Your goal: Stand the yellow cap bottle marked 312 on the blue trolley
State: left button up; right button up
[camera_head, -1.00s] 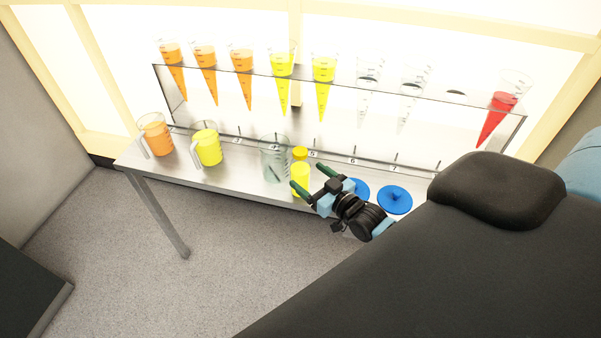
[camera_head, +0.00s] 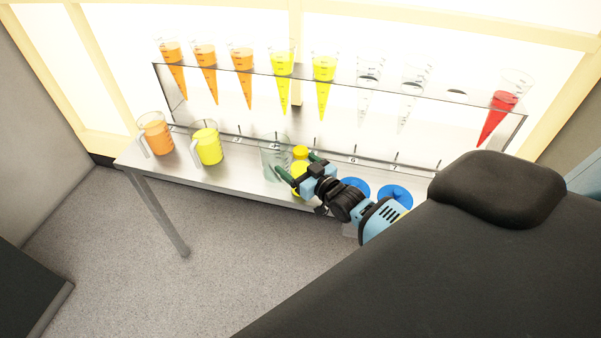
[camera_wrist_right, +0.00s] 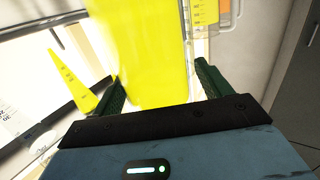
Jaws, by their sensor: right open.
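A bottle with a yellow cap (camera_head: 300,153) and yellow contents stands on the steel bench, right of an empty clear jug. No number can be read on it. My right gripper (camera_head: 298,167) is at the bottle, its green fingers open on either side and hiding much of the body. In the right wrist view the yellow bottle (camera_wrist_right: 150,50) fills the space between the two open fingers (camera_wrist_right: 160,88); whether they touch it cannot be told. My left gripper is not in view. No blue trolley can be made out.
The steel bench (camera_head: 225,179) also holds an orange jug (camera_head: 156,136), a yellow jug (camera_head: 208,147), the clear jug (camera_head: 270,165) and two blue lids (camera_head: 396,196). Above is a rack (camera_head: 345,85) of orange, yellow, clear and red cones. Grey floor (camera_head: 120,240) is open in front.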

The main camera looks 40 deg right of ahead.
aim_at(296, 155)
jog(key=shift+c, duration=0.5)
jog(key=c, duration=1.2)
jog(key=shift+c, duration=0.2)
jog(key=shift+r, duration=0.1)
jog(key=shift+r, duration=0.5)
notch_tip(296, 155, up, 2)
jog(key=shift+r, duration=0.25)
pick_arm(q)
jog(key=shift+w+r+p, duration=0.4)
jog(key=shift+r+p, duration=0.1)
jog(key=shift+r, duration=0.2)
pick_arm(e)
jog(key=s+a, duration=0.4)
jog(key=s, duration=0.3)
jog(key=s+a+r, duration=0.1)
jog(key=s+a, duration=0.3)
jog(key=s, duration=0.3)
jog(key=shift+r, duration=0.25)
